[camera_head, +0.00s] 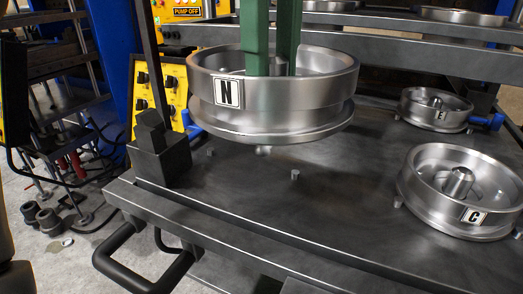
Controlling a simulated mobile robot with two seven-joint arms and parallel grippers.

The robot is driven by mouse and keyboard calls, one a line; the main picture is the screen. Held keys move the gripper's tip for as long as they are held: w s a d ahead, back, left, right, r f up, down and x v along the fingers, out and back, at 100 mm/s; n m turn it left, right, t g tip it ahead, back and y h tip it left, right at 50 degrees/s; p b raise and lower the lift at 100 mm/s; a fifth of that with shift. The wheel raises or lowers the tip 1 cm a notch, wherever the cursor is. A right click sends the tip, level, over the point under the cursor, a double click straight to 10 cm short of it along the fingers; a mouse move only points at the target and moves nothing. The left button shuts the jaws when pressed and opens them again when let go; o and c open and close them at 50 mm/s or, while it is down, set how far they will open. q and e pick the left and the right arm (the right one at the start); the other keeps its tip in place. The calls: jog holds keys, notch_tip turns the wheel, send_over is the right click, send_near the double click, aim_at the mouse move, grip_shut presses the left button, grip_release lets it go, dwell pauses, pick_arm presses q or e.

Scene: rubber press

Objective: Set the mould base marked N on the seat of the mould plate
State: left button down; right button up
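The mould base marked N (322,100) is a round steel ring with a flange and a white N label on its near left side. My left gripper (272,68), with two green fingers pointing straight down from the top edge, is inside the ring at its centre hub and appears shut on it. The base is about level and seems held above the dark mould plate (350,205). Small pegs (295,174) stand on the plate below and in front of it. The base hides the plate behind it. My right gripper is not in view.
Mould base C (440,184) stands at the right of the plate. Mould base E (420,108) stands behind it. A dark post with a block (160,148) rises at the plate's left corner, near a yellow panel (146,92). The plate's middle front is clear.

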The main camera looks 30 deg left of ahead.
pick_arm(q)
jog(key=shift+s+a+f, duration=0.15)
jog(key=shift+s+a, duration=0.25)
jog(key=shift+a, duration=0.2)
jog(key=w+a+f, duration=0.1)
jog(key=w+f, duration=0.1)
jog(key=w, duration=0.1)
jog(key=w+a+f, duration=0.2)
jog(key=w+f, duration=0.1)
jog(key=w, duration=0.1)
jog(key=w+a+f, duration=0.2)
jog(key=w+f, duration=0.1)
jog(key=shift+w+a+b, duration=0.1)
jog(key=shift+w+b, duration=0.25)
jog(key=shift+b, duration=0.05)
jog(key=shift+w+a+f, duration=0.1)
jog(key=shift+w+f, duration=0.1)
jog(key=shift+w, duration=0.05)
jog(key=shift+w+a+f, duration=0.1)
jog(key=shift+w+f, duration=0.1)
jog(key=shift+f, duration=0.15)
jog(key=f, duration=0.3)
jog(key=shift+w+a+p, duration=0.15)
jog(key=shift+w+p, duration=0.1)
jog(key=shift+p, duration=0.15)
jog(key=shift+f, duration=0.25)
jog(key=shift+f, duration=0.1)
